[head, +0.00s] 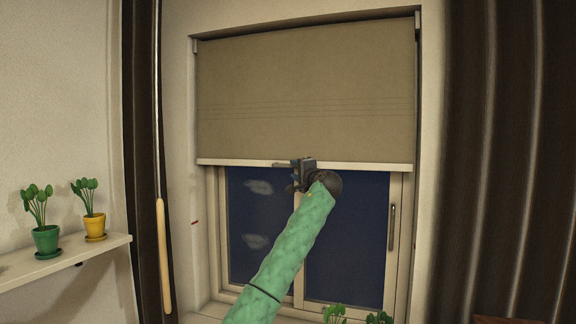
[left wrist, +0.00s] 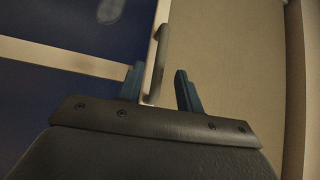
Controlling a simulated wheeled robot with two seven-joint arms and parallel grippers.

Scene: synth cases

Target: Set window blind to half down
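The beige window blind (head: 306,85) hangs over the upper part of the window, its pale bottom rail (head: 235,162) near mid-height. A handle (left wrist: 158,62) on the rail shows in the left wrist view, and its end shows in the head view (head: 281,165). My left gripper (head: 300,166) is at the rail, its arm reaching up from below. In the left wrist view its two blue fingers (left wrist: 160,78) stand apart on either side of the handle's near end, with gaps showing. The gripper hides part of the handle in the head view. My right gripper is not in view.
Below the blind is dark window glass (head: 345,240) in a pale frame. A small red mark (head: 195,222) is on the left window reveal. Dark curtains (head: 500,150) hang on both sides. A wooden-ended rod (head: 163,255) hangs at left, near a shelf (head: 70,262) with two potted plants.

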